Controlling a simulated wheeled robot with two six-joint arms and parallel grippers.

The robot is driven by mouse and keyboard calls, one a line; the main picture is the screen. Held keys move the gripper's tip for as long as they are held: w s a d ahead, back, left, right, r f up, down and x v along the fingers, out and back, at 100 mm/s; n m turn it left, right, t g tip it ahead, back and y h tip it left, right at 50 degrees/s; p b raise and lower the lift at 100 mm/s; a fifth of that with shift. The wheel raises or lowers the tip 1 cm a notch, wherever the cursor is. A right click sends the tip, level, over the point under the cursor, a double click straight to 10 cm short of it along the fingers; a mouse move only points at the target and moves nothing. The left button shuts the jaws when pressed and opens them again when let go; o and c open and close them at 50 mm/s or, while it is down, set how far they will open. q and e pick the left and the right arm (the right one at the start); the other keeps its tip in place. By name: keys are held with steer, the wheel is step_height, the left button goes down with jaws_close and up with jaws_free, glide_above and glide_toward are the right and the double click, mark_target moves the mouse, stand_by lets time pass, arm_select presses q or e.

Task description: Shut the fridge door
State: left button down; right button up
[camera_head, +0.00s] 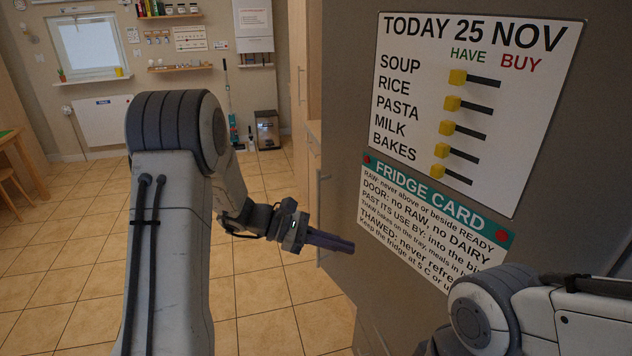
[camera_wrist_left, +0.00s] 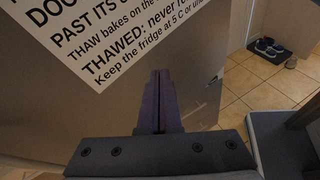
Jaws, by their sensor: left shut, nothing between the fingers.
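The fridge door (camera_head: 345,120) is the large grey-brown panel filling the right of the head view. It carries a white list board (camera_head: 430,60) with yellow sliders and a fridge card (camera_head: 425,215). A slim upright handle (camera_head: 319,215) shows at its left edge. My left gripper (camera_head: 340,243) is shut and empty, its fingertips overlapping the door's lower left part in the head view. In the left wrist view the closed fingers (camera_wrist_left: 160,85) point at the grey door (camera_wrist_left: 90,110), near its right edge. I cannot tell whether they touch it. My right gripper is out of view.
A tall wooden cabinet (camera_head: 304,80) stands left of the door. The tiled floor (camera_head: 260,280) is clear around my left arm. A bin (camera_head: 267,130) and a broom (camera_head: 232,125) stand by the back wall. Shoes (camera_wrist_left: 270,47) lie on a dark mat in the left wrist view.

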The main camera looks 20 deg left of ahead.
arm_select(q)
steer(key=w+a+n+t, duration=0.4)
steer(key=a, duration=0.4)
steer(key=n+t+y+p, duration=0.2)
steer(key=n+t+y, duration=0.1)
steer(key=n+t, duration=0.35)
glide_toward(323, 188)
steer(key=p+x, duration=0.5)
steer(key=x, duration=0.1)
steer(key=shift+r, duration=0.15)
steer(key=shift+w+d+p, duration=0.3)
steer(key=shift+w, duration=0.05)
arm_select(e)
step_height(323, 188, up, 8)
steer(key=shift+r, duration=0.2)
